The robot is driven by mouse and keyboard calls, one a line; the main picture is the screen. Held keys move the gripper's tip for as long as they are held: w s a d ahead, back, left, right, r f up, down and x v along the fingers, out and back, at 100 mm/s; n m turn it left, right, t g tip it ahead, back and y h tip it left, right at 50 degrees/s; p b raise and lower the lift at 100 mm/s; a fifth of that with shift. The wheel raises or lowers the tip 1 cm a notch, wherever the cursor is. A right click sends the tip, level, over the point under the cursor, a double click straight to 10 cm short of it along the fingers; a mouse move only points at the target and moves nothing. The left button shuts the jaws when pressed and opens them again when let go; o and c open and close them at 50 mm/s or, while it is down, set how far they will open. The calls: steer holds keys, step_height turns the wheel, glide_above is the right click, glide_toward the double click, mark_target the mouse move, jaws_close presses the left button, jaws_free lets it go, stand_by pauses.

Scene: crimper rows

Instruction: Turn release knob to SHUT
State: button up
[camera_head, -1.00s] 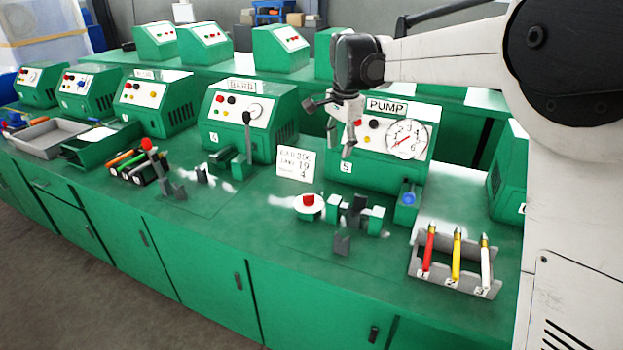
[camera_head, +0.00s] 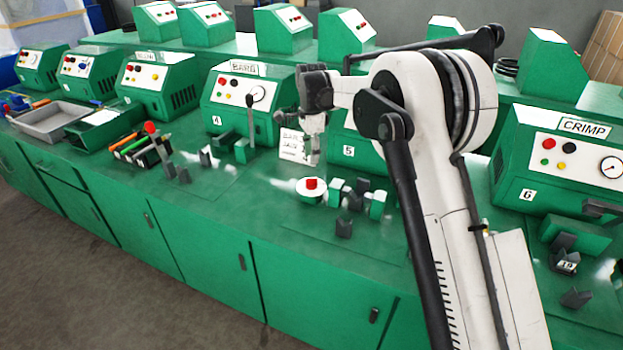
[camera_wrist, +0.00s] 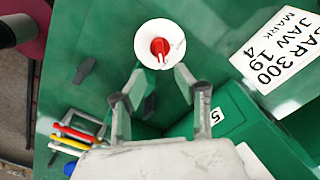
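The release knob (camera_head: 311,184) is a red knob on a white disc, on the green bench in front of the machine marked 5. In the wrist view the knob (camera_wrist: 160,48) shows at top centre with a pale pointer mark toward the bottom of the picture. Any lettering on the disc is not readable. My gripper (camera_head: 311,158) hangs above and behind the knob in the head view. In the wrist view my gripper (camera_wrist: 160,98) has its two fingers spread and empty, with the knob beyond the gap between them. It does not touch the knob.
Green blocks (camera_head: 376,205) and a dark block (camera_head: 343,228) stand right of the knob. A white card (camera_wrist: 283,50) and the number 5 machine (camera_wrist: 216,150) are close by. A pen rack (camera_wrist: 85,125) shows lower left.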

mark_target(312, 179)
step_height(312, 179, down, 10)
steer(key=shift+r, duration=0.1)
steer(key=shift+c, duration=0.5)
jaws_close()
